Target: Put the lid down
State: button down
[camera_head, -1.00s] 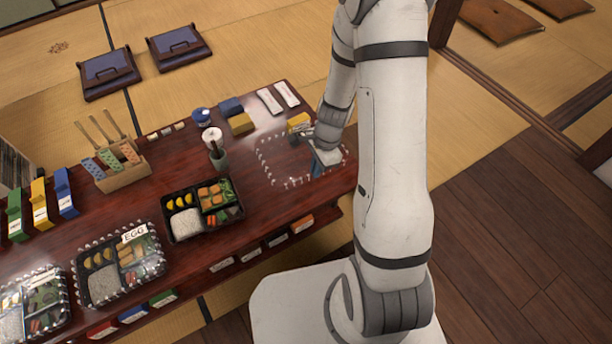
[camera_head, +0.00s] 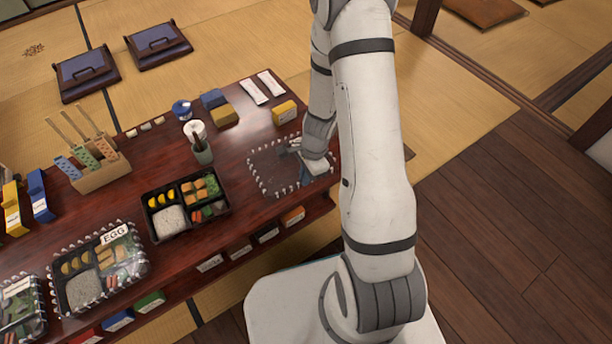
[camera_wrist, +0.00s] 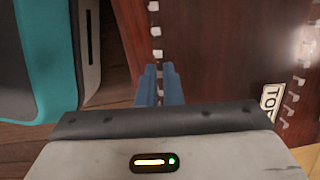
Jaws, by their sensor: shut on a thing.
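The lid (camera_head: 272,168) is clear, with a scalloped pale rim. In the head view it appears level over the bare right end of the dark red table (camera_head: 250,108). I cannot tell whether it touches the tabletop. My gripper (camera_head: 304,174) is at its right side, shut on that edge. In the wrist view my blue fingers (camera_wrist: 160,88) are closed together at a line of pale rim tabs (camera_wrist: 157,32). More of the lid's rim (camera_wrist: 298,84) shows at the right there. The open bento box (camera_head: 193,229), with rice and several foods, stands uncovered left of the lid.
A yellow box (camera_head: 284,112) stands behind the lid. A lidded bento with an EGG label (camera_head: 114,234) is at the left. A card (camera_wrist: 271,103) reading "TO" shows in the wrist view.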

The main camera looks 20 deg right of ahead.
jog(key=shift+f, duration=0.2)
jog(key=c, duration=1.6)
grip_release()
jog(key=shift+r, duration=0.1)
jog(key=s+r+n+p, duration=0.2)
jog(key=r+n+p, duration=0.15)
jog(key=r, duration=0.85)
jog(key=s+r+n+p, duration=0.2)
jog(key=r+n+p, duration=0.15)
jog(key=r, duration=0.95)
jog(key=s+r+n+h, duration=0.1)
jog(key=s+r+n, duration=0.3)
jog(key=r, duration=0.1)
jog(key=s+r+n+t+h, duration=0.1)
jog(key=s+r+n, duration=0.3)
jog(key=s+r, duration=0.1)
jog(key=shift+s+r+n+t, duration=0.15)
jog(key=shift+s+n+t, duration=0.15)
jog(key=shift+r, duration=0.15)
